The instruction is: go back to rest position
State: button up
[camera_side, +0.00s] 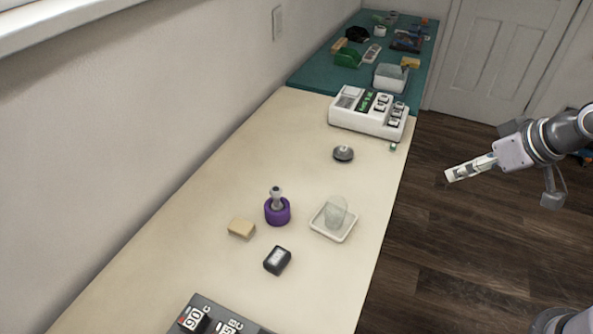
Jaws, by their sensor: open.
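My gripper (452,175) is at the right, out past the table's right edge and over the dark floor. Its fingers point left toward the table, and nothing shows between them. It touches nothing on the table. My arm enters from the right side of the picture.
On the cream table (180,245) are a white device (350,122), a grey round item (343,154), a purple holder (278,212), a tan block (241,228), a white tray (327,232) with a clear cup, and a black box (277,260). The floor (450,260) around my gripper is clear.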

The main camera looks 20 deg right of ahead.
jog(key=shift+s+d+f+m, duration=0.15)
jog(key=shift+s+d+f, duration=0.3)
jog(key=shift+s, duration=0.15)
jog(key=shift+s+d+f+m, duration=0.15)
jog(key=shift+s+d+f, duration=0.15)
jog(key=shift+s+f, duration=0.2)
